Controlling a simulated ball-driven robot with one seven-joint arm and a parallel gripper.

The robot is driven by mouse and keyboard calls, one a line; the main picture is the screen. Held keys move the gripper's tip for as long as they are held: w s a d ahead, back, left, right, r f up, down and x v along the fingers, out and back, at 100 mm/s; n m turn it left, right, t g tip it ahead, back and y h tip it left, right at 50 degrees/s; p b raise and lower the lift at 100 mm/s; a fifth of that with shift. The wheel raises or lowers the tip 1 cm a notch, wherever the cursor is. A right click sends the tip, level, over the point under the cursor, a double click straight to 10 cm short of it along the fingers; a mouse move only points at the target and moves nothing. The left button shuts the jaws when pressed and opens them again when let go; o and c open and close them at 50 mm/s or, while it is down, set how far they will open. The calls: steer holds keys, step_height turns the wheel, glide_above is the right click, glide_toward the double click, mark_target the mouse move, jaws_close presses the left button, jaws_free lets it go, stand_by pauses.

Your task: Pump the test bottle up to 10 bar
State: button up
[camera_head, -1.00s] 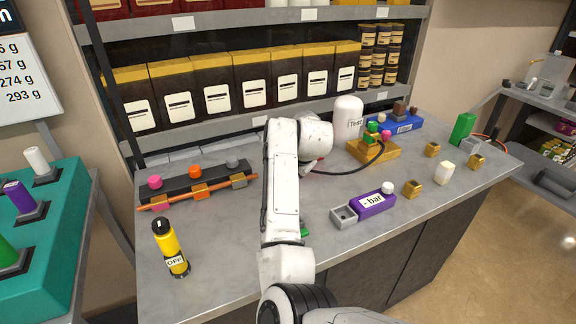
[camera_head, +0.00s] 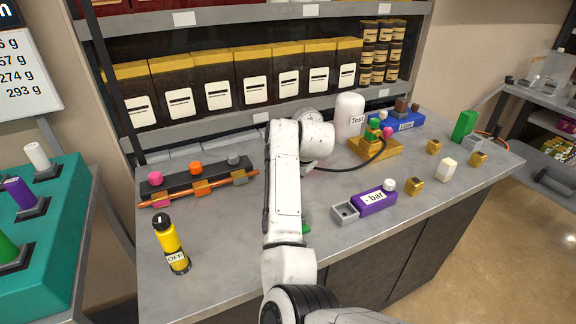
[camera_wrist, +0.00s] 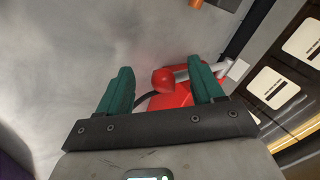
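The white test bottle (camera_head: 349,115), marked "Test", stands upright at the back of the counter. In front of it is a brass block (camera_head: 375,149) with green and pink knobs. A black hose (camera_head: 350,169) runs from the block and disappears behind my arm. A purple box (camera_head: 374,198) reads "- bar". In the wrist view, a red device (camera_wrist: 172,100) with a rounded red knob (camera_wrist: 162,82) and a pale cylinder shows beyond and between my fingers. My gripper (camera_wrist: 162,78) has its green fingers apart, with the knob between them in the picture; contact cannot be told. My arm hides it in the head view.
A blue filter box (camera_head: 403,122), brass cubes and a green block (camera_head: 464,126) are right. The front-left counter is mostly clear.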

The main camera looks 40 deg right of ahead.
steer(key=v, duration=1)
steer(key=shift+s+r, duration=0.25)
steer(key=shift+a, duration=0.1)
